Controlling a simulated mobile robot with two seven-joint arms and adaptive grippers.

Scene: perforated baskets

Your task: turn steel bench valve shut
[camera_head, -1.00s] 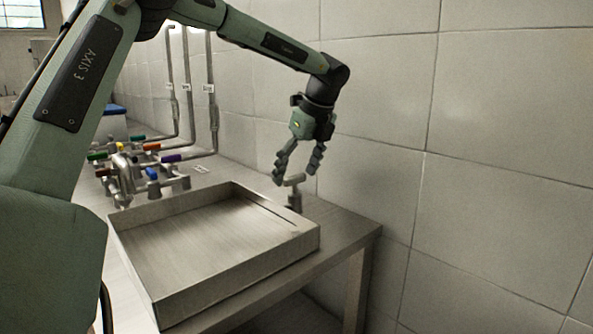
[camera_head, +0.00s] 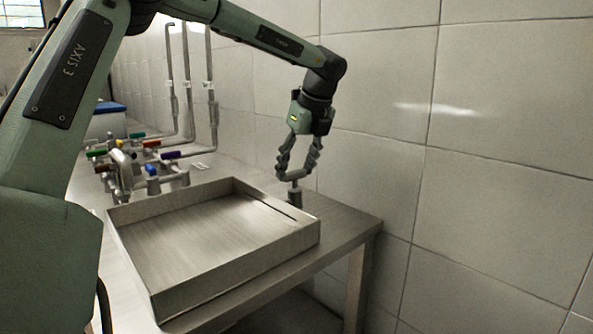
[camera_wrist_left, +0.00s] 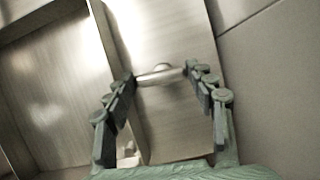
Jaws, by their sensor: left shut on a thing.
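The steel bench valve (camera_head: 295,194) stands upright on the bench between the tray and the wall. Its bar handle (camera_wrist_left: 161,74) lies across the space between the fingertips in the left wrist view. My left gripper (camera_head: 295,176) points down over the valve with its fingers closed in on the two ends of the handle. In the left wrist view, the left gripper (camera_wrist_left: 162,78) has one fingertip at each end of the bar. The valve's body under the handle is mostly hidden there. My right gripper is not in view.
A shallow steel tray (camera_head: 150,212) with raised walls fills the front of the bench (camera_head: 345,222), close beside the valve. Several colored-handle taps (camera_head: 171,156) stand behind it at the left. A tiled wall (camera_head: 480,150) bounds the right side.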

